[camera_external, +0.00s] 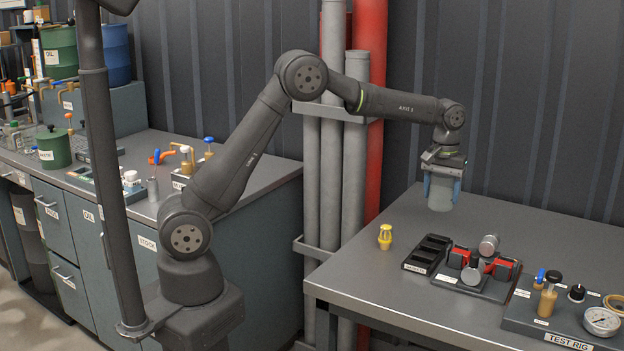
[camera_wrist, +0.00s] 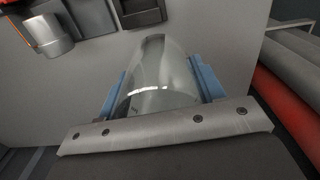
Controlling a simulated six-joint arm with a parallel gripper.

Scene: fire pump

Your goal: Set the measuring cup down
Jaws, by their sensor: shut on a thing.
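The measuring cup (camera_external: 441,194) is a clear, greyish cylinder held upright at the back left of the right-hand table (camera_external: 400,258). My gripper (camera_external: 441,187) points down with its blue fingers on either side of the cup and is shut on it. In the wrist view the cup (camera_wrist: 160,85) fills the space between the blue fingers of my gripper (camera_wrist: 161,90). The cup's lower end is close to the tabletop; I cannot tell whether it touches. Its upper part is partly hidden by my gripper.
In front of the cup stand a black slotted holder (camera_external: 428,254), a red-and-black fixture with metal cylinders (camera_external: 483,268) and a small yellow part (camera_external: 385,237). The test rig (camera_external: 545,322) with a gauge (camera_external: 602,321) is at front right. Vertical pipes (camera_external: 352,150) rise left of the table.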

